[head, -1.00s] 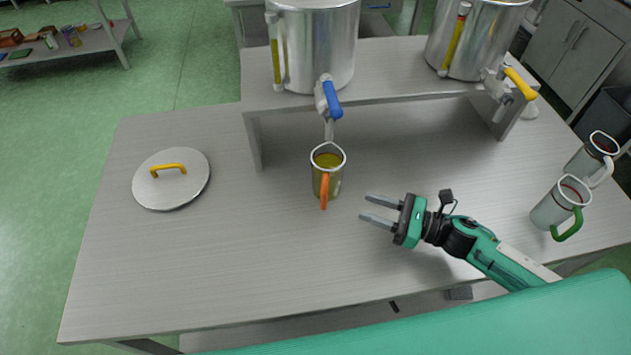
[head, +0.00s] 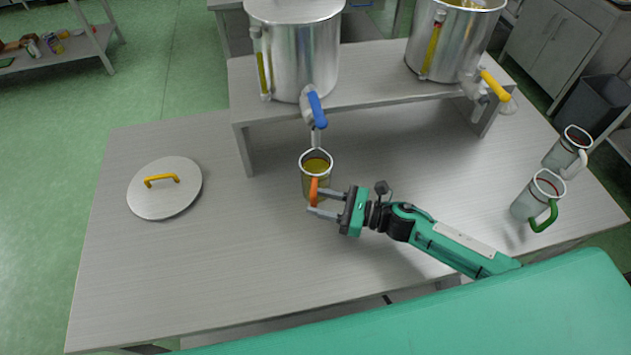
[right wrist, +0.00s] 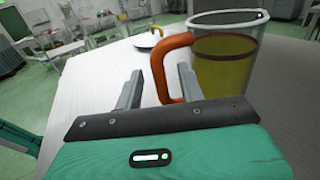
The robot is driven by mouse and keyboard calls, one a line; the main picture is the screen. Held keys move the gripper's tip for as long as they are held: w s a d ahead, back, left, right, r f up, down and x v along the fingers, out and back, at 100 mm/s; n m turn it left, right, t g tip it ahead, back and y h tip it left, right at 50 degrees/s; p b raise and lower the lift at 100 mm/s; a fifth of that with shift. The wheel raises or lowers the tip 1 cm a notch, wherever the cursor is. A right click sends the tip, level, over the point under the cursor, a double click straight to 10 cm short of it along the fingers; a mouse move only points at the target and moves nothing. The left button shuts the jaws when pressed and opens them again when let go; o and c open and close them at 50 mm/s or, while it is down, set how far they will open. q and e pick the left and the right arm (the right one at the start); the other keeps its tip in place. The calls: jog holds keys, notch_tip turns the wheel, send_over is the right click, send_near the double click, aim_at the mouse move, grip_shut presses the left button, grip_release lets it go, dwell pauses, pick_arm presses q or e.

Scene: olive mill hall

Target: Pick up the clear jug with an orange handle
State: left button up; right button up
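The clear jug with an orange handle (head: 322,170) stands upright on the table under the blue tap, holding yellow-green liquid. Its orange handle (head: 313,191) faces the front of the table. My right gripper (head: 317,203) is at the handle, coming from the right, with its fingers apart. In the right wrist view the clear jug (right wrist: 226,68) is at the upper right, and its orange handle (right wrist: 160,62) shows between the two open fingers (right wrist: 160,82). I cannot tell whether a finger touches it. My left gripper is not in view.
A steel tank with a blue tap (head: 317,108) stands on a raised shelf (head: 375,78) behind the jug; another has a yellow tap (head: 494,84). A round lid (head: 165,200) lies left. A green-handled jug (head: 528,203) and a white-handled jug (head: 562,153) stand right.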

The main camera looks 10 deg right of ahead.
jog(key=x, duration=0.1)
jog(key=p+x, duration=0.1)
jog(key=x, duration=0.1)
jog(key=shift+a+r+p, duration=0.25)
jog(key=shift+r+p, duration=0.05)
jog(key=shift+p, duration=0.05)
jog(key=shift+w+a+f, duration=0.15)
jog(key=shift+w+a, duration=0.05)
jog(key=shift+a, duration=0.05)
jog(key=shift+c, duration=0.2)
grip_shut()
